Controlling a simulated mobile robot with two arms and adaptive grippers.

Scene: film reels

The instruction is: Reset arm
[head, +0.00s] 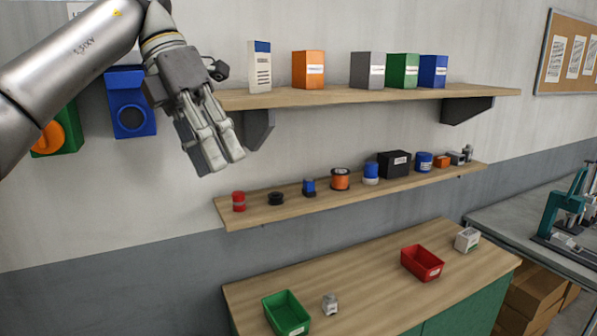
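My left arm (65,75) comes in from the upper left, raised in front of the wall. My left gripper (220,160) points down and slightly right, in front of the left end of the upper shelf (300,96) in the picture. Its fingers lie close together from this angle, and I cannot tell whether there is a gap between them. No object shows in it. My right arm and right gripper are not in view.
The lower shelf (300,210) carries a red spool (239,202), an orange spool (340,180), a black box (394,164) and other small items. The bench (360,290) below holds a green bin (286,314) and a red bin (422,263). Wall devices hang behind my arm.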

